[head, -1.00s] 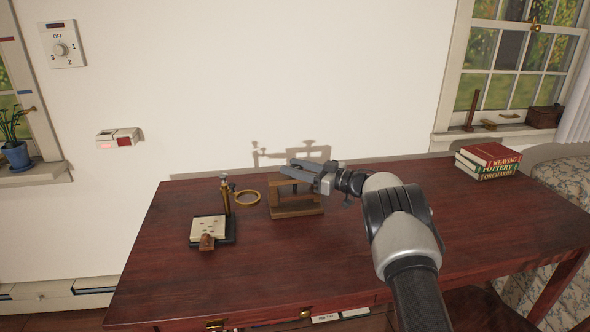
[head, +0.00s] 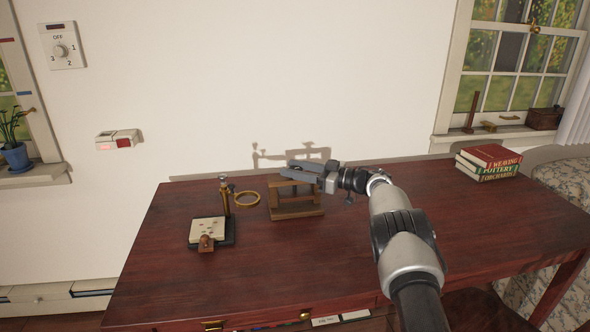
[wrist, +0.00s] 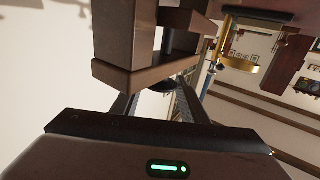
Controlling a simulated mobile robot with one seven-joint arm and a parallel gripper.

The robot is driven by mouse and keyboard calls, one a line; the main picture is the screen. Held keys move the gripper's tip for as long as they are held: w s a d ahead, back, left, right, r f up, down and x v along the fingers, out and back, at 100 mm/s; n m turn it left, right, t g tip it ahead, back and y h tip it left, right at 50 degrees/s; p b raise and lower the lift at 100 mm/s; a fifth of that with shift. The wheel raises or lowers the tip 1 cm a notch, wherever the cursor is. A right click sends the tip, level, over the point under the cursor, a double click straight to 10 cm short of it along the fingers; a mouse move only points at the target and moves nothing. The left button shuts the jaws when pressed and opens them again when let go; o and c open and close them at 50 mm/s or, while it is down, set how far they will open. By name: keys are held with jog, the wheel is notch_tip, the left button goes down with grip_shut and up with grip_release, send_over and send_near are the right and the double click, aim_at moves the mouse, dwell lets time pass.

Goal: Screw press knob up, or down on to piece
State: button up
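The press (head: 296,211) is a small brown wooden frame standing on the red-brown desk near the wall. My gripper (head: 300,168) is level with the top of the press, reaching over it from the right. In the wrist view the press's wooden frame (wrist: 125,40) looms close above. There my gripper (wrist: 158,100) has its two fingers apart, with a small dark round part, likely the knob (wrist: 160,86), partly seen between them. I cannot tell whether a finger touches it. In the head view the gripper hides the knob. No piece is clearly visible inside the press.
Left of the press are a brass ring (head: 247,198), a brass upright (head: 224,192) and a dark tray with a pale dotted pad (head: 207,229). Stacked books (head: 488,161) lie at the back right. The desk (head: 270,270) is clear in front.

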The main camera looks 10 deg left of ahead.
jog(key=o, duration=0.3)
jog(key=shift+f, duration=0.15)
jog(key=shift+d+r, duration=0.2)
jog(key=shift+d, duration=0.25)
jog(key=p+v, duration=0.3)
jog(key=v, duration=1.3)
jog(key=shift+s+d+f, duration=0.1)
jog(key=shift+s+d, duration=0.1)
